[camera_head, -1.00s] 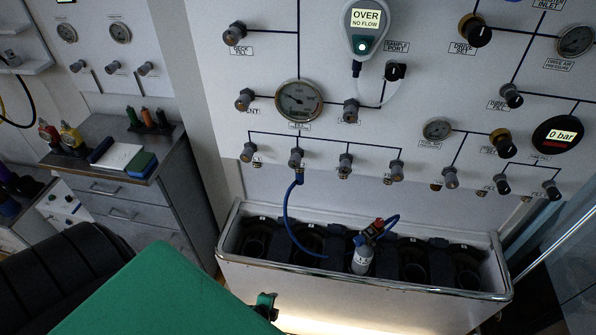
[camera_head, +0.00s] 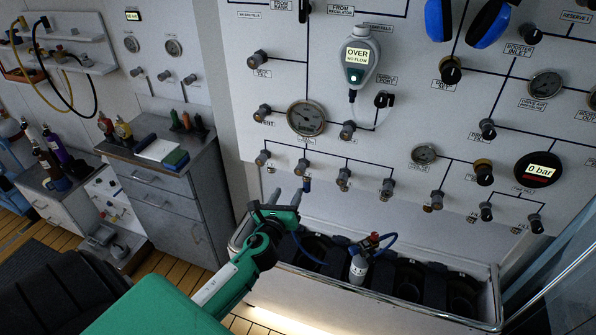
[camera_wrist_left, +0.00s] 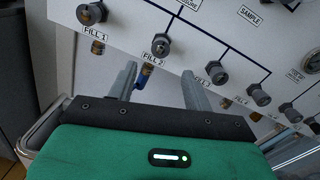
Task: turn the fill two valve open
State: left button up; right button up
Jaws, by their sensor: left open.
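The fill two valve (camera_wrist_left: 160,45) is a dark grey knob above its "FILL 2" label in the left wrist view. It also shows in the head view as the second knob (camera_head: 302,167) in the lower row of the panel. A blue hose fitting (camera_wrist_left: 143,77) hangs below it. My left gripper (camera_wrist_left: 158,80) is open and empty, its two fingers pointing at the panel just below the valve and apart from it. In the head view the left gripper (camera_head: 277,203) is below and left of the valve. My right gripper is out of view.
The fill one knob (camera_wrist_left: 91,14) and fill three knob (camera_wrist_left: 216,71) flank the valve. Below the panel is a metal-rimmed trough (camera_head: 420,312) with a small cylinder (camera_head: 358,268) joined to a blue hose. A grey cabinet (camera_head: 165,205) stands at left.

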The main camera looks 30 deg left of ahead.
aim_at(299, 172)
pick_arm(q)
jog(key=p+x, duration=0.1)
jog(key=x, duration=1)
jog(key=shift+w+d+p, duration=0.1)
jog(key=shift+w+p, duration=0.05)
jog(key=shift+p, duration=0.25)
jog(key=c, duration=1)
